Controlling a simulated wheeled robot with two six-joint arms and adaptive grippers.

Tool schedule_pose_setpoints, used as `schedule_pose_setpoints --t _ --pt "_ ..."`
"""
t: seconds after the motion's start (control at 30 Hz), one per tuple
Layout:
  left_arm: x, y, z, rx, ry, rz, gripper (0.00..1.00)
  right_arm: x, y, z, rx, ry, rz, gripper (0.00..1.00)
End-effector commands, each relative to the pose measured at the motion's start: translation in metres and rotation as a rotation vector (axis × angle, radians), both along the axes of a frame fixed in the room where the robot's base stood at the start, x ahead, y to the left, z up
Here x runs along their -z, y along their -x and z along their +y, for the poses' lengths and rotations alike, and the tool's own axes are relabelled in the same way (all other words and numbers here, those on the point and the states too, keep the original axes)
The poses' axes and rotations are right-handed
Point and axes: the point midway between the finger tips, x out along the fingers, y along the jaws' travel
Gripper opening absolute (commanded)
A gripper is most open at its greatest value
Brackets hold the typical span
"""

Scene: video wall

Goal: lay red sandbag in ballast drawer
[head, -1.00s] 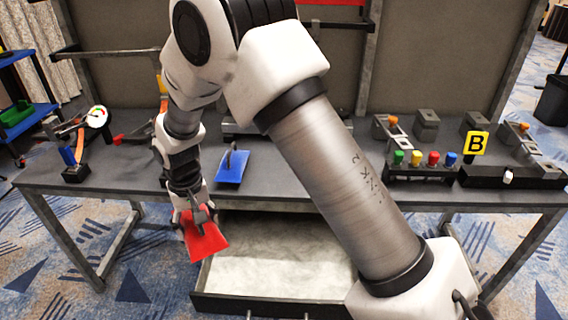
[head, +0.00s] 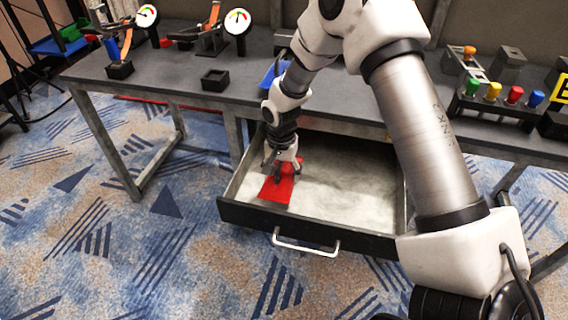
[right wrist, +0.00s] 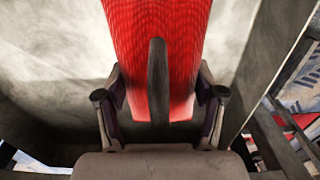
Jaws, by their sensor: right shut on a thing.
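The red sandbag (head: 275,190) is inside the outline of the open ballast drawer (head: 300,226), near its front left corner. It also shows in the right wrist view (right wrist: 180,40), with a dark strap standing up between the fingers. My right gripper (head: 283,168) is shut on the red sandbag by this strap, from above. The sandbag looks low over the pale drawer floor; I cannot tell whether it touches it. My left gripper is not in view.
A blue sandbag (head: 271,74) lies on the table (head: 190,82) behind my right arm, partly hidden. The drawer's pale floor (head: 350,190) is clear to the right of the red sandbag. A drawer handle (head: 305,245) sticks out in front.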

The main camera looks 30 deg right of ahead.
Motion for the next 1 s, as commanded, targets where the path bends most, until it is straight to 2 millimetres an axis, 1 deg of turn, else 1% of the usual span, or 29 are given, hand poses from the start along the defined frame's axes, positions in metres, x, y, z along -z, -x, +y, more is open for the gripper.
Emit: schedule_pose_setpoints --t 0.1,0.2,0.43,0.57,0.6,0.63,0.67,1.0 --pt "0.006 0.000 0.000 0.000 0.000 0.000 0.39 0.020 0.000 0.000 -0.001 0.000 0.000 0.00" --pt "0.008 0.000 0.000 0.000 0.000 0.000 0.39 0.029 0.000 0.000 -0.001 0.001 -0.001 0.00" --pt "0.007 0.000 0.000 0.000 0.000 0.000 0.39 0.029 0.000 0.000 -0.001 0.000 -0.001 0.00" --pt "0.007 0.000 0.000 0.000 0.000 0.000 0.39 0.032 0.000 0.000 -0.001 0.000 -0.001 0.00" --pt "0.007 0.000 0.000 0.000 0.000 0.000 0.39 0.033 0.001 0.000 -0.001 0.000 0.001 0.79" --pt "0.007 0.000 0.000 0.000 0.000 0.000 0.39 0.033 0.001 0.000 -0.001 0.000 0.001 0.90" --pt "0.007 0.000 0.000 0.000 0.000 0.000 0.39 0.033 0.001 0.000 -0.001 0.000 0.001 0.93" --pt "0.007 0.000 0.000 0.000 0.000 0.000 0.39 0.031 0.000 0.000 -0.001 -0.001 0.001 0.93"
